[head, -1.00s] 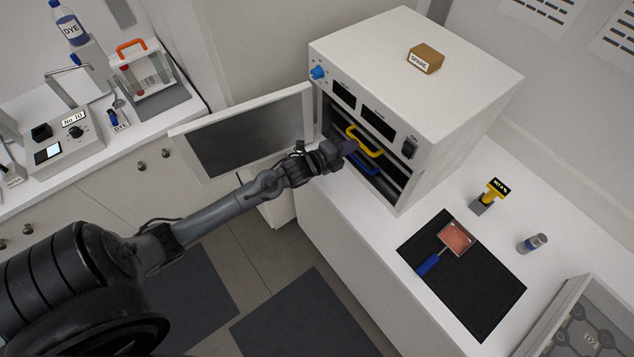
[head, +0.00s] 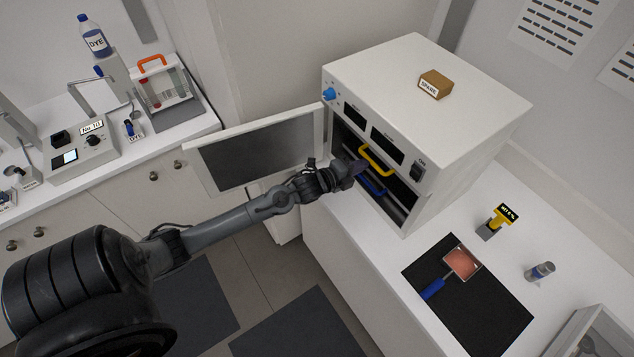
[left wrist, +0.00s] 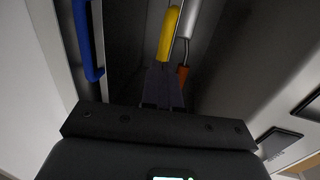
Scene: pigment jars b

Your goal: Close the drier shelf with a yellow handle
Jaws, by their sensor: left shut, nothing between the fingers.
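The drier (head: 425,95) is a white box on the counter, with its door (head: 258,155) swung open to the left. The shelf's yellow handle (head: 377,161) stands out at the drier's open front, above a blue handle (head: 371,187). My left gripper (head: 359,168) is shut and empty, its tips just left of the yellow handle. In the left wrist view the closed fingers (left wrist: 162,88) point at the yellow handle (left wrist: 168,35), and the blue handle (left wrist: 85,40) is at the left. I cannot tell whether the fingertips touch the yellow handle. My right gripper is not in view.
A brown SPARE block (head: 436,84) lies on the drier. A black mat (head: 495,310) with a blue-handled tool (head: 433,288), a yellow-and-black gauge (head: 500,218) and a small jar (head: 540,271) are on the counter to the right. The open door is close behind my left forearm.

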